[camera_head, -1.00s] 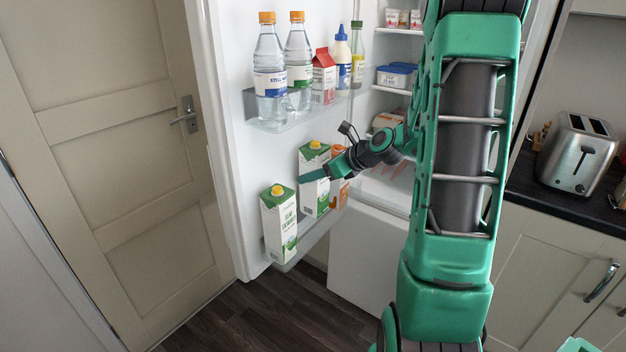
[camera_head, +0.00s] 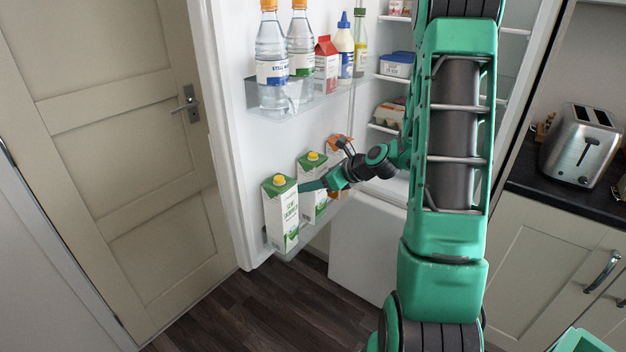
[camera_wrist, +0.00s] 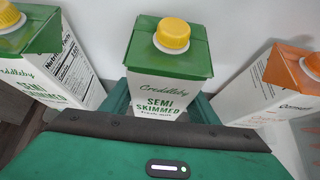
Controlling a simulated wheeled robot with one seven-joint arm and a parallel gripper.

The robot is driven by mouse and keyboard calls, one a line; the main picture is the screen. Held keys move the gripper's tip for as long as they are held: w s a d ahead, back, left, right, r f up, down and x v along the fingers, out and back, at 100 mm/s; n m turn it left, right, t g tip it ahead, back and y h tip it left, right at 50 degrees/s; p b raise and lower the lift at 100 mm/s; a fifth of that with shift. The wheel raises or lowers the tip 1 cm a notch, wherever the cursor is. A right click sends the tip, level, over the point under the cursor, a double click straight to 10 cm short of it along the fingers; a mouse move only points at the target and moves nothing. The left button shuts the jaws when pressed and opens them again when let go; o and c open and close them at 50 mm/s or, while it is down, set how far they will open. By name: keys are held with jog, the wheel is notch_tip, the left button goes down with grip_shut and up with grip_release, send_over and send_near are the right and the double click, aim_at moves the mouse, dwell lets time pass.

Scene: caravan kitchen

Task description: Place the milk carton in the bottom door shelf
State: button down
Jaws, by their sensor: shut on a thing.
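The milk carton (camera_head: 314,201), white with a green top and yellow cap, stands about upright at the bottom door shelf (camera_head: 284,252), between two other cartons. My gripper (camera_head: 319,186) is shut around it from the right. In the wrist view the held carton (camera_wrist: 168,72) is in the middle, its label reading "Semi Skimmed", with my gripper (camera_wrist: 160,112) across its lower part. Its base is hidden in both views, so I cannot tell whether it touches the shelf floor.
A matching green-topped carton (camera_head: 281,214) stands at the near end of the shelf. An orange-topped carton (camera_wrist: 275,85) stands on the other side. Bottles (camera_head: 271,60) and a red-topped carton (camera_head: 327,68) fill the shelf above. The fridge door is open.

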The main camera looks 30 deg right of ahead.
jog(key=c, duration=0.7)
grip_release()
